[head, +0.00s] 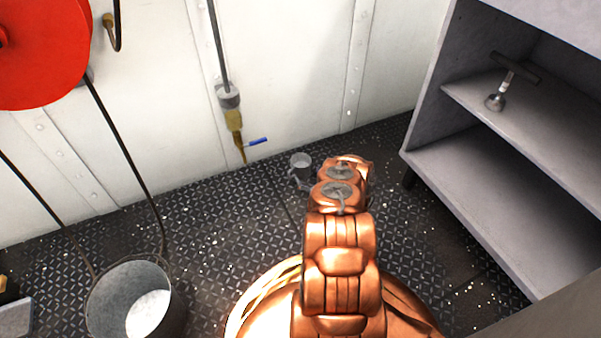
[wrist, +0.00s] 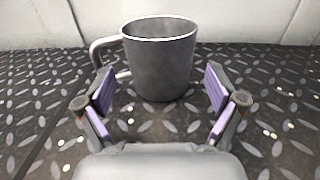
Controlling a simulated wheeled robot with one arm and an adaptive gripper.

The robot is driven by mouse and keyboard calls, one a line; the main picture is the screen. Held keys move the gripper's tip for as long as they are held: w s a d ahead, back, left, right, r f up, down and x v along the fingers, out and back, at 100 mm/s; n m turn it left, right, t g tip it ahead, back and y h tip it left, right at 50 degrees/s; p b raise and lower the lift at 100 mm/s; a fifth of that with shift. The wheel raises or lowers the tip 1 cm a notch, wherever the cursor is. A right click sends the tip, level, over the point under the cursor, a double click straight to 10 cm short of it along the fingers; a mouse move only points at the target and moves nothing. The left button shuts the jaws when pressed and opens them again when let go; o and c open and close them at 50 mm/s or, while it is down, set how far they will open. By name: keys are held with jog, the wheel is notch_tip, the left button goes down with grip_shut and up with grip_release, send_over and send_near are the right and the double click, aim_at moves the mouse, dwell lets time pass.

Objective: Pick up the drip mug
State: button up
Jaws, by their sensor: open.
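The drip mug (wrist: 160,62) is a grey metal mug standing upright on the deck, its handle to the left in the wrist view. In the head view the mug (head: 300,162) stands near the white wall, just beyond my copper-coloured arm. My gripper (wrist: 160,92) is open, with its two purple-padded fingers apart and low. The mug is ahead of the fingertips, roughly centred between them. The handle reaches close to the left finger; I cannot tell if they touch.
A grey shelf unit (head: 425,160) stands at the right with a T-handled tool (head: 497,100) on it. A metal bucket (head: 100,300) is at the lower left. A hose and a brass valve with a blue lever (head: 257,142) hang on the wall.

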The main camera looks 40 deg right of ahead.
aim_at(305, 171)
jog(key=shift+b+x, duration=1.2)
jog(key=shift+x, duration=1.45)
jog(key=shift+c, duration=0.2)
jog(key=c, duration=1)
